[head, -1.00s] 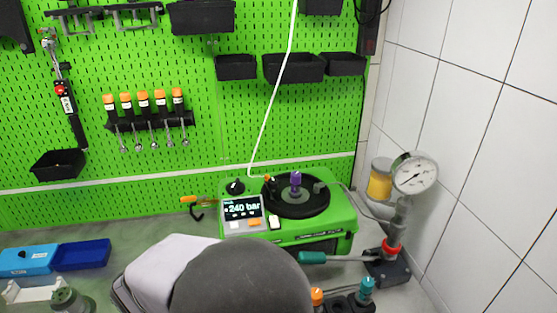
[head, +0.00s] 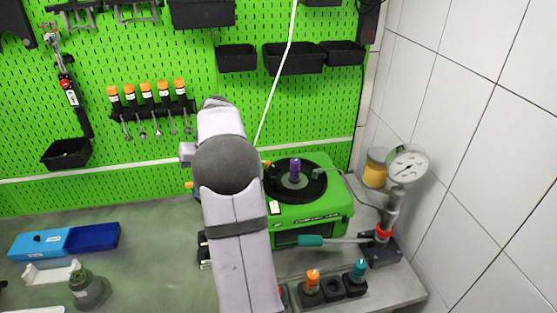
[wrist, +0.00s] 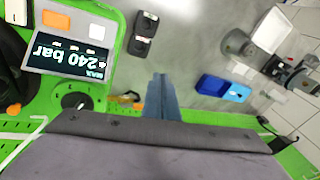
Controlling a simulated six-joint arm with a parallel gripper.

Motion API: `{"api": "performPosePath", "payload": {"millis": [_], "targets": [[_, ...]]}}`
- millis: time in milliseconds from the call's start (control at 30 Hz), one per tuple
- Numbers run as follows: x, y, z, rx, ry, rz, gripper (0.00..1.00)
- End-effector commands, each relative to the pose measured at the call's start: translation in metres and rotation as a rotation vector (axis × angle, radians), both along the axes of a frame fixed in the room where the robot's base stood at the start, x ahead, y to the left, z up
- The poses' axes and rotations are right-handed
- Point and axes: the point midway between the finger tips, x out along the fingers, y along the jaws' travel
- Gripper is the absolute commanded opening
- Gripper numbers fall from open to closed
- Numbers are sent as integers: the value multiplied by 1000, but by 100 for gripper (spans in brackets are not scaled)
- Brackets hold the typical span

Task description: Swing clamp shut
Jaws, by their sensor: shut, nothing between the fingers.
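The green test station (head: 325,212) stands on the bench against the pegboard. A round black turntable (head: 315,190) on its top carries an upright purple part (head: 295,168). A small dark piece with an orange tip (head: 266,166), possibly the clamp, shows at the turntable's left edge. An orange tip also shows at the left in the wrist view (wrist: 14,108); whether the clamp is open or shut is unclear. My gripper (wrist: 162,80) is shut and empty, beside the station's display (wrist: 68,58). In the head view my arm hides the gripper and display.
A teal-handled lever (head: 311,240) juts in front of the station from the gauge stand (head: 384,245). Orange- and teal-topped pieces (head: 313,283) stand at the front. A blue tray (head: 93,238) lies left. Free bench lies between the tray and my arm.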

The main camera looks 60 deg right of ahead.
Motion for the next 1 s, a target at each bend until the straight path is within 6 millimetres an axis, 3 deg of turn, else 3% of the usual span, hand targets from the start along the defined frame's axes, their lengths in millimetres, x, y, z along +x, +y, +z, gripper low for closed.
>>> {"api": "performPosePath", "payload": {"millis": [33,267,400,600,800,1000], "targets": [[-1,-24,2,5,-20,-28,0],[-19,-115,14,17,-114,-114,0],[-42,-167,19,12,-176,-158,0],[-87,-228,26,-10,-258,-205,0],[-123,-262,30,-36,-310,-228,0],[-142,-275,31,-50,-333,-237,0]]}}
